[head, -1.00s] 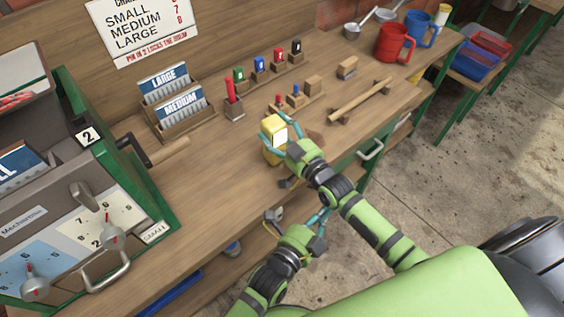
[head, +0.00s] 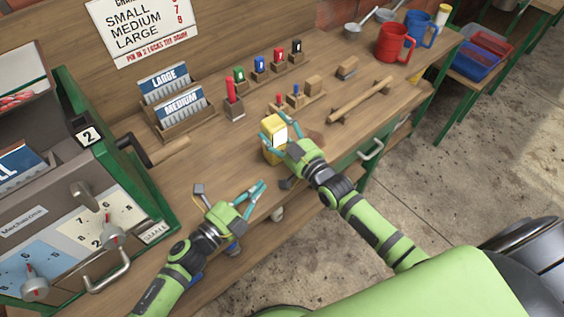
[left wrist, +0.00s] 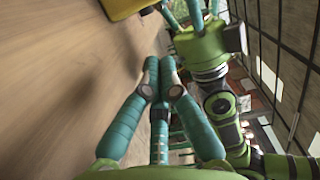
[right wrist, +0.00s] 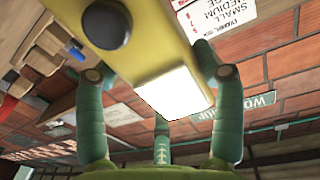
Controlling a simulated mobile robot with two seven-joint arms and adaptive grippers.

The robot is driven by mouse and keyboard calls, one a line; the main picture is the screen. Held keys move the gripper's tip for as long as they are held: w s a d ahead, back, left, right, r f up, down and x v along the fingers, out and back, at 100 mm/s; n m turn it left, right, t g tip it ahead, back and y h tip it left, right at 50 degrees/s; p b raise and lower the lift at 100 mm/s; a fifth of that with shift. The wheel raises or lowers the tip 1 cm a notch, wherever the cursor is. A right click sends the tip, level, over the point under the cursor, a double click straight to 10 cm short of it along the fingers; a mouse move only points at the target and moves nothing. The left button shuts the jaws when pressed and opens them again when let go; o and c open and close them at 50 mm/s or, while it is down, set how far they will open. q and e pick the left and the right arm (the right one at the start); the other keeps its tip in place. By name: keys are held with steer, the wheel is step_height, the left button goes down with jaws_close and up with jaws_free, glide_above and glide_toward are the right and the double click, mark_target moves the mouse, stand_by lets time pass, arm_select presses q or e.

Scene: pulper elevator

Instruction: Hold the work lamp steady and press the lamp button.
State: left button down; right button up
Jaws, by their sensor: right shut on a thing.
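The yellow work lamp (head: 271,125) stands near the front edge of the wooden bench in the head view, its white panel facing my right arm. My right gripper (head: 279,141) is shut on it, with fingers on both sides in the right wrist view. There the lamp (right wrist: 150,60) shows a dark round button (right wrist: 107,24) on its yellow face and a bright white panel. My left gripper (head: 261,186) is empty near the bench's front edge, below and left of the lamp. Its fingertips are together in the left wrist view (left wrist: 159,78). A yellow lamp edge (left wrist: 122,8) shows above them.
Small blocks and a rail (head: 360,100) lie behind and right of the lamp. Card racks (head: 185,125) and a red-handled piece (head: 232,95) stand further back. A green-framed machine (head: 95,215) is at left. Bench space left of the lamp is clear.

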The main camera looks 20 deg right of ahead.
arm_select(q)
steer(key=x, duration=1)
